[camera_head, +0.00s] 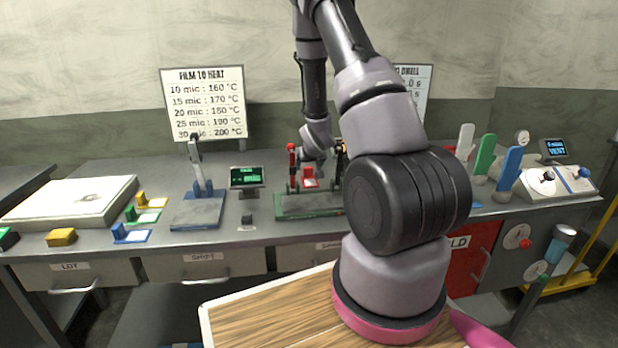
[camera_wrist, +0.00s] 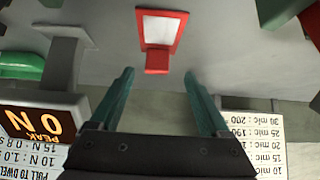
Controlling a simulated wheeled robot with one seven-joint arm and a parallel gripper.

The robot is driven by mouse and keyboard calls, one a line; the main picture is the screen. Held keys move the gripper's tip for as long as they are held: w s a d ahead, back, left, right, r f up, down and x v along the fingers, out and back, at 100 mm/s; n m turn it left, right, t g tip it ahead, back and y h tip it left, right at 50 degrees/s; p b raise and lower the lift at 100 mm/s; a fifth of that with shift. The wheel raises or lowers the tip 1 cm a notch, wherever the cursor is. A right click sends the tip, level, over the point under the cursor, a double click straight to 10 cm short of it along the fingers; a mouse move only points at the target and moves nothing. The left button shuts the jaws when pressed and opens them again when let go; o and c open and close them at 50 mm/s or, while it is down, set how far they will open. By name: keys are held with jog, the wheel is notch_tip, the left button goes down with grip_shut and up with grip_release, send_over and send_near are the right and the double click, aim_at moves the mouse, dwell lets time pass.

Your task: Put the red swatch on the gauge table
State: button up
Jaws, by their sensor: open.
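The red swatch (camera_head: 309,178) is a red frame with a pale middle and a red tab. It lies flat on the bench towards the back centre, beyond the green-edged plate. In the wrist view it shows ahead of my fingertips (camera_wrist: 163,30), its tab towards me. My gripper (camera_wrist: 159,74) is open and empty, with its teal fingers apart and the tab between their lines but not between the tips. In the head view my arm partly hides the gripper. A grey plate with a blue-footed upright (camera_head: 197,213) stands left; I take it as the gauge table, but cannot be sure.
A small green-lit display (camera_head: 247,177) and a dark block (camera_head: 247,219) stand right of that plate. A green-edged plate (camera_head: 309,206) with a red-topped post is in front of the swatch. Coloured swatches (camera_head: 133,232) and a large pale slab (camera_head: 70,203) lie left.

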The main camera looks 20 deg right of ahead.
aim_at(309, 169)
jog(key=x, duration=0.5)
jog(key=shift+w+d, duration=0.15)
jog(key=shift+d, duration=0.15)
jog(key=shift+r, duration=0.1)
grip_shut()
